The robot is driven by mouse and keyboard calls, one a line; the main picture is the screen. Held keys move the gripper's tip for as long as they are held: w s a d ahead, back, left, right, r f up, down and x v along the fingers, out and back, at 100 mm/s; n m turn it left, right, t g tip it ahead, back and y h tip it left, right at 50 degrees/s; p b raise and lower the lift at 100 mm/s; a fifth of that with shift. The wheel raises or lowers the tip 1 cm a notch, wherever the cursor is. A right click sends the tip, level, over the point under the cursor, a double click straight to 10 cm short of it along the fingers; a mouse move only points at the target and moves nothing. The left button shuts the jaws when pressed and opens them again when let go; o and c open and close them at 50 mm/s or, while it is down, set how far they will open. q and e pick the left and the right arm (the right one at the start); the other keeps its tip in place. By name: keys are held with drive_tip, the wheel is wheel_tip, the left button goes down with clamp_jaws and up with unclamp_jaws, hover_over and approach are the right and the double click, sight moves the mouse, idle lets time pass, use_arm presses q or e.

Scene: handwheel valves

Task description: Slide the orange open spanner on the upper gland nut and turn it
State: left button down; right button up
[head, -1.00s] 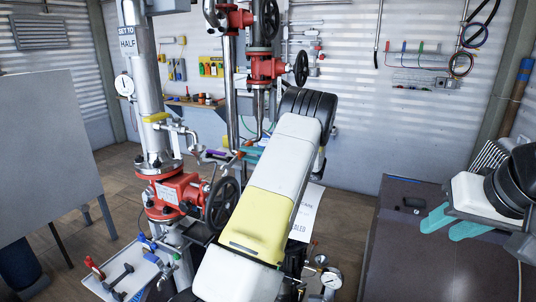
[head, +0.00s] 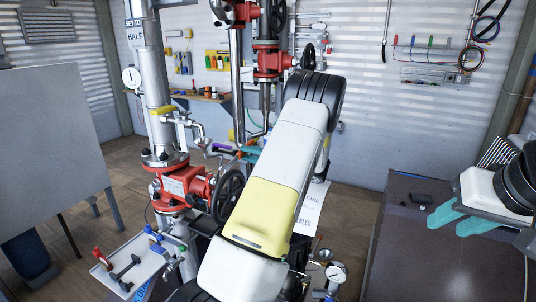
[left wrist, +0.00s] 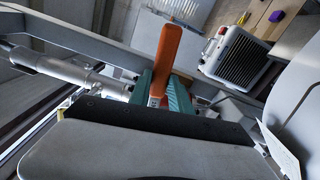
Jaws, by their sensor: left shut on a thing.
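My left gripper (head: 250,152) is mostly hidden behind its own arm in the head view; only teal finger parts show. In the left wrist view the left gripper (left wrist: 162,82) is shut on the orange spanner (left wrist: 170,50), whose orange length stands out beyond the fingers. A small orange bit of the spanner (head: 238,154) shows beside the gripper in the head view. I cannot see its open jaw or pick out the upper gland nut. My right gripper (head: 442,218) is open and empty over the dark table at the right.
A red valve (head: 185,187) with a black handwheel (head: 228,195) stands left of my left arm. Another red valve (head: 268,62) stands behind it. A tray (head: 115,266) holds several tools at lower left. A grey panel (head: 50,135) stands far left. The dark table (head: 400,260) has free room.

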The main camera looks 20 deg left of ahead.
sight(235, 160)
use_arm(q)
drive_tip(key=shift+s, duration=0.1)
idle(0.4)
drive_tip(key=shift+s+a+f, duration=0.1)
drive_tip(key=shift+s+f, duration=0.1)
drive_tip(key=shift+s, duration=1)
drive_tip(key=shift+s+a+f, duration=0.1)
drive_tip(key=shift+s+f, duration=0.05)
drive_tip(key=shift+s, duration=1.05)
drive_tip(key=f+m, duration=0.3)
drive_tip(key=s+f+m, duration=0.1)
drive_tip(key=f+m, duration=0.2)
drive_tip(key=s+f+m, duration=0.1)
drive_tip(key=f+m, duration=0.2)
drive_tip(key=shift+s+a+f+m, duration=0.1)
drive_tip(key=shift+s+f+m, duration=0.15)
drive_tip(key=shift+f+m, duration=0.05)
drive_tip(key=shift+w+r+n, duration=0.6)
drive_tip(key=shift+r+n, duration=0.35)
drive_tip(key=shift+n, duration=0.15)
